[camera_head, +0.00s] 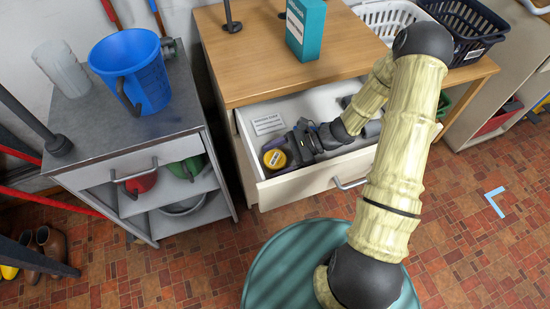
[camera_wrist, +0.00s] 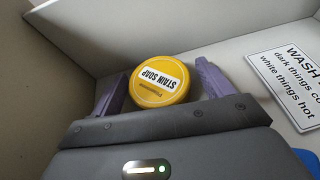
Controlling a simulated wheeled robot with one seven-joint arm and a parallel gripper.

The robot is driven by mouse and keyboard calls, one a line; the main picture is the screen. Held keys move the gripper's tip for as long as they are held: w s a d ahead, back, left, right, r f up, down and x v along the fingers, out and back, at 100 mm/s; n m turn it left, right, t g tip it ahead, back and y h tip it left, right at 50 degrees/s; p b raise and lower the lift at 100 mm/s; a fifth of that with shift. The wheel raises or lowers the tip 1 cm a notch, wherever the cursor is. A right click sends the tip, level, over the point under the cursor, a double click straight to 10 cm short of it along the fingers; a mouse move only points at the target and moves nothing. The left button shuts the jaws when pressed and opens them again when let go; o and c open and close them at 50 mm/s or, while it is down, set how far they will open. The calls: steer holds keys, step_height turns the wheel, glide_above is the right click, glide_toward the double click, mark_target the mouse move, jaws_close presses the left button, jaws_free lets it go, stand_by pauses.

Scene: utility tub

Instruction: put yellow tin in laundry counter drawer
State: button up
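The yellow tin (camera_wrist: 160,82), a round tin with a white "STAIN SOAP" label, is inside the open counter drawer (camera_head: 318,179). In the head view the tin (camera_head: 275,158) is near the drawer's front left corner. My gripper (camera_head: 287,152) reaches down into the drawer from the right. I cannot tell whether the tin rests on the drawer floor.
A white label (camera_head: 267,123) lies in the drawer. A teal box (camera_head: 305,30) stands on the wooden counter (camera_head: 250,62), with white (camera_head: 385,18) and dark baskets (camera_head: 465,25) at right. A metal cart (camera_head: 110,125) with a blue bucket (camera_head: 132,72) stands at left.

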steer(key=shift+s+r, duration=0.15)
steer(key=p+v, duration=0.1)
steer(key=v, duration=1.1)
stand_by(1.3)
